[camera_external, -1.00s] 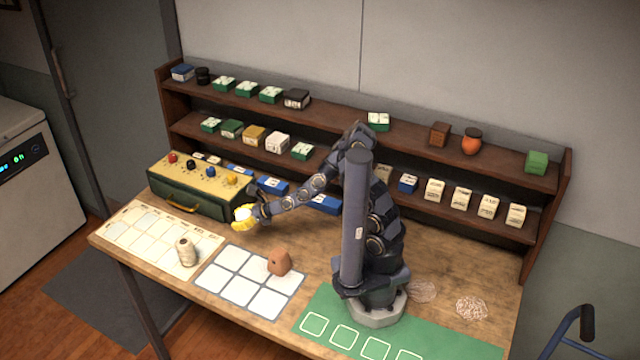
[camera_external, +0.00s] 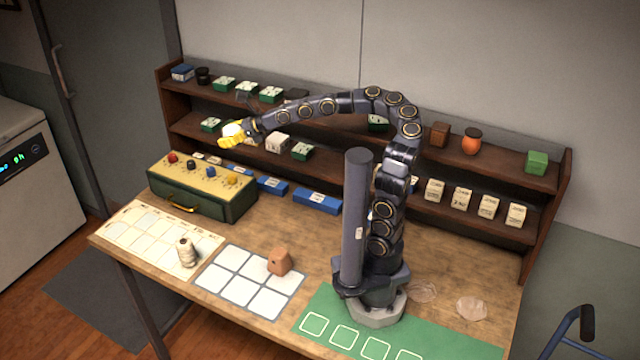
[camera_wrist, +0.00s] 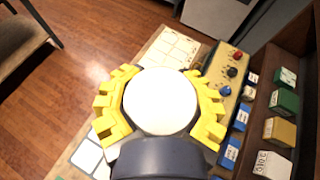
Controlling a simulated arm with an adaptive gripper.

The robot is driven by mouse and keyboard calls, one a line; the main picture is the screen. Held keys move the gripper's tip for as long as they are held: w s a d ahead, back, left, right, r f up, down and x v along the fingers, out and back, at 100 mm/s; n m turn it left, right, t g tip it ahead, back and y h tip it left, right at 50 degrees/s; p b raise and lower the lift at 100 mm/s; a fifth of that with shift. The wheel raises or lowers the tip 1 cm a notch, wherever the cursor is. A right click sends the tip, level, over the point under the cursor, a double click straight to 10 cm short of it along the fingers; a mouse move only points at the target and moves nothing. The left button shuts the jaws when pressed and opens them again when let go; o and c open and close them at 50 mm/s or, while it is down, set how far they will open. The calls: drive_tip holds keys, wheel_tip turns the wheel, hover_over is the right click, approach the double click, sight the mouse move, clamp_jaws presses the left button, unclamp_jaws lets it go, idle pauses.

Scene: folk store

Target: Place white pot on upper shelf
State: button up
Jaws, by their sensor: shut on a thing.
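The white pot (camera_wrist: 160,101) is a round white thing between the yellow fingers of my gripper (camera_wrist: 160,103) in the wrist view. In the outside view the pot (camera_external: 233,129) shows as a small white patch in my gripper (camera_external: 234,137). My gripper is shut on it and holds it in front of the lower shelf's left part, above the green case. The upper shelf (camera_external: 333,120) runs along the back, higher than the gripper. Much of the pot's side is hidden by the fingers.
Small boxes, a dark jar (camera_external: 203,76) and an orange pot (camera_external: 471,141) stand on the upper shelf. More boxes fill the lower shelf.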

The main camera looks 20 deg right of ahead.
wheel_tip(320, 180, up, 16)
drive_tip(key=s+d+m+t+h, duration=0.1)
drive_tip(key=d+m+t+h, duration=0.7)
drive_tip(key=d, duration=2.3)
drive_tip(key=shift+m+g+y, duration=0.4)
drive_tip(key=shift+m, duration=0.1)
drive_tip(key=w+f, duration=0.8)
drive_tip(key=f, duration=0.1)
drive_tip(key=w+f, duration=0.4)
drive_tip(key=f, duration=0.1)
drive_tip(key=shift+w+a+f, duration=0.25)
drive_tip(key=shift+w, duration=0.1)
drive_tip(key=shift+w+f, duration=0.3)
drive_tip(key=shift+f, duration=0.05)
wheel_tip(320, 180, down, 2)
drive_tip(key=shift+w+f, duration=0.1)
drive_tip(key=shift+f, duration=0.45)
drive_tip(key=shift+f, duration=0.1)
